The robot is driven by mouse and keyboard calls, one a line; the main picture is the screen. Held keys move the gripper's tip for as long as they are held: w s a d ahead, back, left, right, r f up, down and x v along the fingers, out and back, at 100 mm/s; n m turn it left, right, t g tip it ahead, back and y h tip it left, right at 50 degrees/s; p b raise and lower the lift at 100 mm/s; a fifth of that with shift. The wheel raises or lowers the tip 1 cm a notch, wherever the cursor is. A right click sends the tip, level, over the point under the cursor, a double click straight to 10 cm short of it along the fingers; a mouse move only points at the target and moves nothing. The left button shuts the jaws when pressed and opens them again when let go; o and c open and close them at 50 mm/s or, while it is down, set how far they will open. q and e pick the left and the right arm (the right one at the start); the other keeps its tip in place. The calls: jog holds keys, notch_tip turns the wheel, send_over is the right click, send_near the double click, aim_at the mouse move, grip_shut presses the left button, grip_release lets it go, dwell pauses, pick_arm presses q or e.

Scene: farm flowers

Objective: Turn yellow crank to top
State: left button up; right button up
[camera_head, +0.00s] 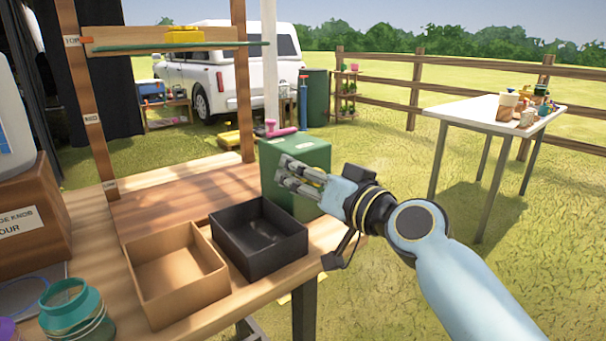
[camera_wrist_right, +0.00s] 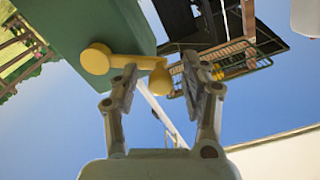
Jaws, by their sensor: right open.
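The yellow crank (camera_wrist_right: 120,61) is on a side face of the green box (camera_wrist_right: 60,25) in the right wrist view. Its round hub is at the left and its arm runs right to a flared knob (camera_wrist_right: 160,80). My right gripper (camera_wrist_right: 162,78) is open, with one finger on either side of the knob; I cannot tell whether either finger touches it. In the head view my right gripper (camera_head: 290,178) is in front of the green box (camera_head: 296,152) and hides most of the crank. My left gripper is not in view.
A pink crank (camera_head: 275,129) is on top of the green box. A black tray (camera_head: 262,262) and a tan tray (camera_head: 172,300) stand on the wooden bench to the left. A wooden frame (camera_head: 92,130) rises behind them. A white table (camera_head: 480,109) stands apart at right.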

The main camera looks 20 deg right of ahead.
jog(key=v, duration=1.2)
jog(key=s+d+f+m+g+h, duration=0.1)
jog(key=s+d+f+g+h, duration=0.15)
jog(key=f, duration=1.25)
jog(key=s+d+f+g+h, duration=0.2)
jog(key=d+f+g, duration=0.15)
jog(key=f, duration=1.15)
jog(key=s+d+f+g+h, duration=0.1)
jog(key=s+f+g, duration=0.3)
jog(key=s+f, duration=1.1)
jog(key=s+d+f+n+g, duration=0.1)
jog(key=s+f+g, duration=0.2)
jog(key=s, duration=0.9)
jog(key=s+d+f+n+g+h, duration=0.1)
jog(key=s+f+g, duration=0.2)
jog(key=s+f, duration=0.6)
jog(key=s, duration=0.3)
jog(key=shift+s+d, duration=0.25)
jog(key=shift+d, duration=0.1)
